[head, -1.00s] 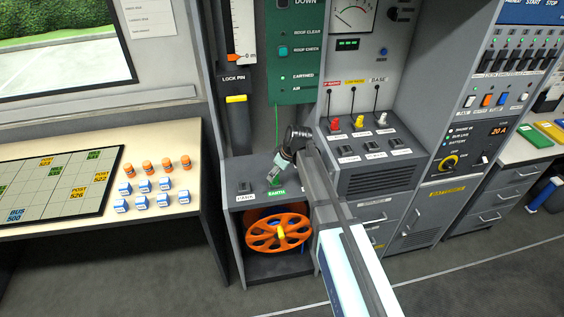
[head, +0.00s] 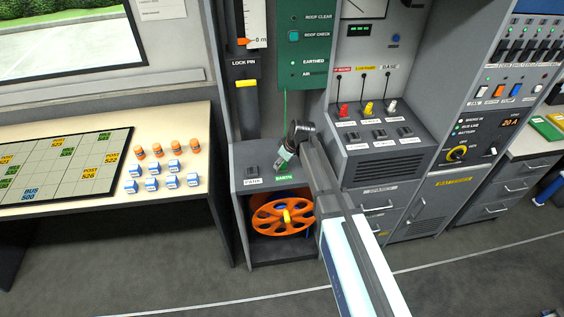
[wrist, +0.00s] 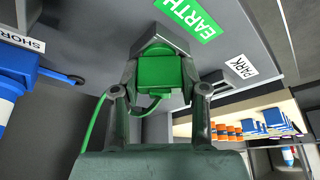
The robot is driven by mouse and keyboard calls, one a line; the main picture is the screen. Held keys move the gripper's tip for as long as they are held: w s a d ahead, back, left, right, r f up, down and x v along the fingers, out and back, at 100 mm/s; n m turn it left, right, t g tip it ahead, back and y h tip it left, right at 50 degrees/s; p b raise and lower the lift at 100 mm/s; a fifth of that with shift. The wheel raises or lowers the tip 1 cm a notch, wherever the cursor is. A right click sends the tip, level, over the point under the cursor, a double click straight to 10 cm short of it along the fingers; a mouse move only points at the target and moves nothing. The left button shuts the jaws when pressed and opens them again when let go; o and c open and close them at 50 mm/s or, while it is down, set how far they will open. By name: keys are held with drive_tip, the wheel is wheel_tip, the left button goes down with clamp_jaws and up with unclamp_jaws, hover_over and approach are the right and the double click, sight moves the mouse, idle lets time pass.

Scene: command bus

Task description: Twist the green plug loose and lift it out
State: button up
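The green plug (wrist: 160,72) sits at a grey socket block (wrist: 160,45) beside the green EARTH label (wrist: 192,14). In the wrist view my gripper (wrist: 160,80) has one finger on each side of the plug, and both fingertips appear to touch it. A green cable (wrist: 97,118) loops from the plug behind the fingers. In the head view my gripper (head: 286,157) stands over the EARTH label (head: 284,172) on the grey cabinet's top and mostly hides the plug. Whether the plug has turned cannot be told.
The PARK socket (head: 252,171) lies left of the plug. An orange cable reel (head: 270,214) is in the cabinet below. Red, yellow and white plugs (head: 368,108) stand on the panel to the right. A table with a map board (head: 60,162) and small blocks is at the left.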

drive_tip(key=shift+f, duration=0.1)
drive_tip(key=shift+w+n+g+b, duration=0.1)
drive_tip(key=shift+n+g+b, duration=0.35)
drive_tip(key=shift+n, duration=0.45)
drive_tip(key=shift+n+g+b, duration=0.3)
drive_tip(key=shift+n+g, duration=0.05)
drive_tip(key=shift+n, duration=0.75)
drive_tip(key=shift+n+g+y+b, duration=0.3)
drive_tip(key=shift+n+b, duration=0.1)
drive_tip(key=shift+n, duration=0.5)
drive_tip(key=shift+n+g, duration=0.4)
drive_tip(key=shift+n, duration=0.7)
drive_tip(key=shift+b, duration=0.3)
drive_tip(key=shift+n+g, duration=0.4)
drive_tip(key=shift+n, duration=0.6)
